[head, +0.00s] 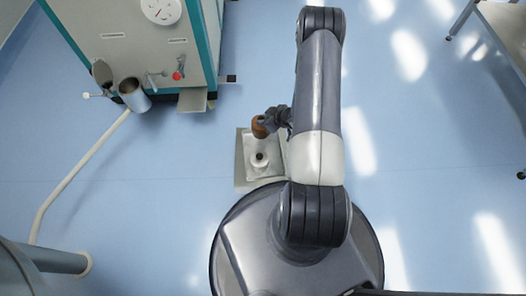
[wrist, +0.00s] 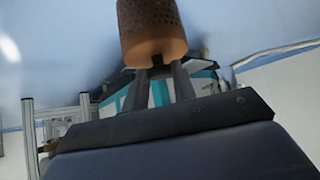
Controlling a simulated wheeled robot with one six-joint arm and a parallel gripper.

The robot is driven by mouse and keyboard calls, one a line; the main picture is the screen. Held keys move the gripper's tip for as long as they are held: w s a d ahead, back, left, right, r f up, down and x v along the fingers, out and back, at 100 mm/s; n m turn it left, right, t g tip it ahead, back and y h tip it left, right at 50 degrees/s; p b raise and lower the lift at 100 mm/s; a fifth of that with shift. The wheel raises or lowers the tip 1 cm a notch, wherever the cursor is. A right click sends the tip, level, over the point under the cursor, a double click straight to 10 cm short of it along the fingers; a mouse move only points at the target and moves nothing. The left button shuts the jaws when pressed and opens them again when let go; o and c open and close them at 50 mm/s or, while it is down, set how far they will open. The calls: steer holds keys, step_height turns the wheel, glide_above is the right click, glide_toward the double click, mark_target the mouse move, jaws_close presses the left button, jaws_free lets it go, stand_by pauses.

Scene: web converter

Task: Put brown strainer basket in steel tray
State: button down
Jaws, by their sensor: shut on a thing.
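The brown strainer basket (wrist: 152,30) is a perforated cylinder with a smooth brown end. My gripper (wrist: 160,78) is shut on it, with the fingers at its smooth end in the wrist view. In the head view the basket (head: 260,127) is in my gripper (head: 272,121), over the far part of the steel tray (head: 244,172). The tray is a shallow square on the floor beside my base. I cannot tell the exact height of the basket above it. My arm hides the tray's right side.
A pale round piece with a dark centre (head: 260,160) is in the tray. A teal and grey machine cabinet (head: 150,50) with a steel cylinder (head: 134,95) stands at upper left. A table (head: 505,30) stands at upper right. Floor between is clear.

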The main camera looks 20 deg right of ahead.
mark_target(264, 132)
step_height(264, 132, down, 10)
steer(key=b, duration=0.3)
steer(key=shift+r, duration=0.15)
steer(key=shift+f+b, duration=0.25)
steer(key=shift+b, duration=0.1)
steer(key=c, duration=1.2)
jaws_free()
steer(key=shift+r, duration=0.1)
steer(key=shift+o, duration=0.2)
steer(key=shift+r+p, duration=0.2)
steer(key=shift+p, duration=0.1)
steer(key=p+v, duration=0.3)
steer(key=v, duration=0.9)
steer(key=shift+p, duration=0.3)
